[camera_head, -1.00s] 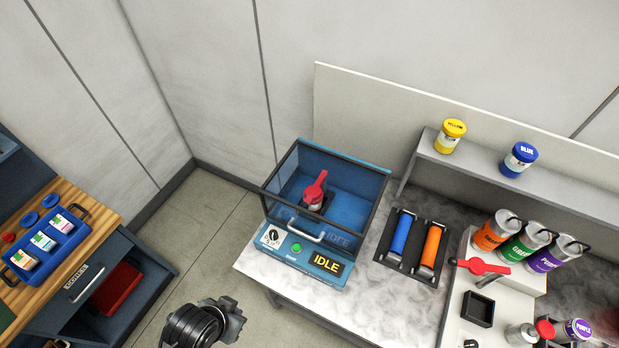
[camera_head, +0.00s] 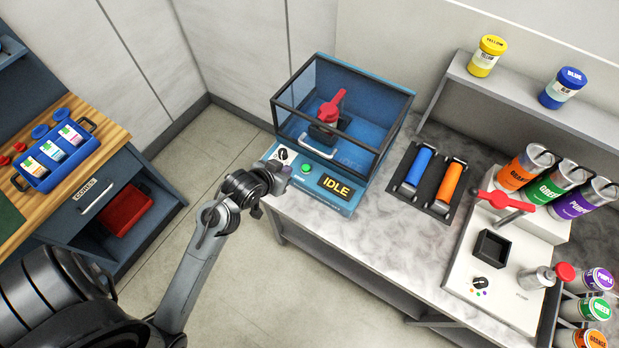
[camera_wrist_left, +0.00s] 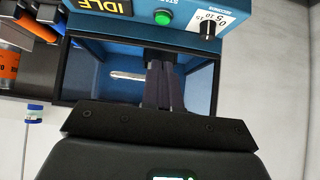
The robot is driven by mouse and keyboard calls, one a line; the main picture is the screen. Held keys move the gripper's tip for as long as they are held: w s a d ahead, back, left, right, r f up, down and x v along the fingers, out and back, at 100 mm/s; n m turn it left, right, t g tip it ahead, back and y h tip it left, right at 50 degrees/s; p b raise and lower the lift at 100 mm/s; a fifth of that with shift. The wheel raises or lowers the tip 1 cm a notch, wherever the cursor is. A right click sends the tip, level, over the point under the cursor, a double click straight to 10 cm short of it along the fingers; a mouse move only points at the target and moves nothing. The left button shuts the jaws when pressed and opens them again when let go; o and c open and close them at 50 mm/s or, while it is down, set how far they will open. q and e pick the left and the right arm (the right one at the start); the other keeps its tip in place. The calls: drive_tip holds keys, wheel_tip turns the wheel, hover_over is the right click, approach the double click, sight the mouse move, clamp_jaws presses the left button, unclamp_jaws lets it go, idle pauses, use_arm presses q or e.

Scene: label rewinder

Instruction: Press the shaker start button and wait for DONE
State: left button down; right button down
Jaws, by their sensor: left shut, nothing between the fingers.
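The blue shaker (camera_head: 355,195) stands on the left end of the marble-topped bench. Its clear lid looks shut over a red-handled clamp (camera_head: 331,107). The green start button (camera_head: 305,167) is on its front panel, between a dial and the display (camera_head: 336,187), which reads IDLE. The left wrist view shows the button (camera_wrist_left: 162,18) and the display (camera_wrist_left: 101,5) upside down. My left gripper (camera_head: 284,174) is shut and empty near the panel's left front; its closed fingers also show in the left wrist view (camera_wrist_left: 163,72), apart from the button in the picture. My right gripper is out of view.
A black rack with blue and orange rollers (camera_head: 417,168) lies right of the shaker. A white station with a red lever (camera_head: 505,198) is farther right. A shelf (camera_head: 510,98) holds yellow and blue jars. A wooden-topped cabinet (camera_head: 110,139) stands left, with open floor between.

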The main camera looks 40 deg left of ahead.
use_arm(q)
drive_tip(key=shift+w+r, duration=0.1)
drive_tip(key=shift+w, duration=0.2)
approach(307, 167)
drive_tip(key=w, duration=0.3)
drive_tip(key=shift+w+a+r, duration=0.25)
drive_tip(key=shift+r, duration=0.1)
drive_tip(key=f, duration=0.3)
drive_tip(key=shift+w+f, duration=0.1)
drive_tip(key=shift+w, duration=0.15)
drive_tip(key=shift+w+f+p, duration=0.1)
drive_tip(key=shift+f+p, duration=0.2)
drive_tip(key=shift+f, duration=0.4)
